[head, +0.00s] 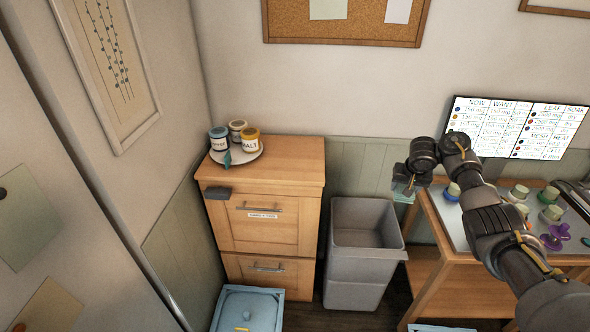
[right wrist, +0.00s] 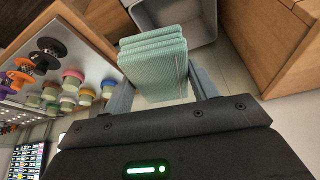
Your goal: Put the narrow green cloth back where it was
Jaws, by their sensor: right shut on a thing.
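The pale green cloth (right wrist: 153,65) is folded in layers and held between the two fingers of my right gripper (right wrist: 162,92) in the right wrist view. In the head view my right gripper (head: 408,182) hangs in the air between the grey bin and the wooden table on the right. A small part of the cloth (head: 404,197) shows below it. The grey bin (head: 364,252) stands open just left of and below the gripper, and its rim also shows behind the cloth in the right wrist view (right wrist: 205,40). My left gripper is not in view.
A wooden cabinet (head: 267,222) at left bears a round tray with several jars (head: 250,143); a dark grey object (head: 217,192) sits at its front edge. The table (head: 428,214) at right carries jars and purple items (head: 553,237). A blue lidded box (head: 248,309) stands in front.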

